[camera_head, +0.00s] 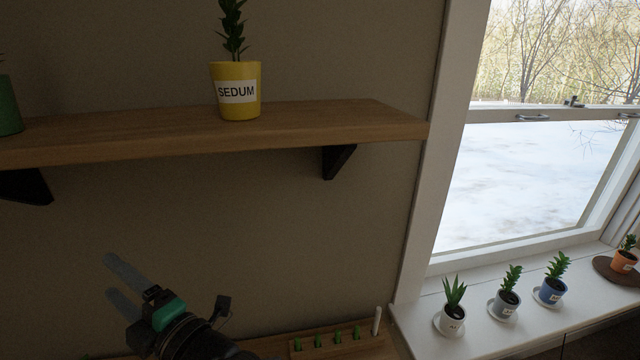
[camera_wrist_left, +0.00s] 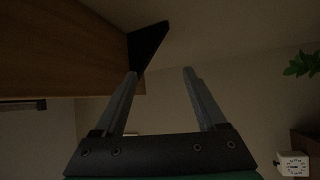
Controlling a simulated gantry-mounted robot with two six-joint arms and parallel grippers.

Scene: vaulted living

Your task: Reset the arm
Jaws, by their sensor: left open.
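My left gripper (camera_head: 118,285) is in the lower left of the head view, below the wooden shelf and in front of the wall. Its two grey fingers point up and to the left. In the left wrist view the fingers (camera_wrist_left: 158,72) stand apart with nothing between them, so it is open and empty. A dark shelf bracket (camera_wrist_left: 148,46) and the underside of the shelf (camera_wrist_left: 60,50) show beyond the fingers there. My right gripper is in neither view.
The shelf (camera_head: 310,122) holds a yellow pot labelled SEDUM (camera_head: 236,92) and a green pot (camera_head: 8,108). Several potted plants stand on the white windowsill (camera_head: 415,325) at right. A wooden tray with small green plants (camera_head: 338,338) lies low at centre.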

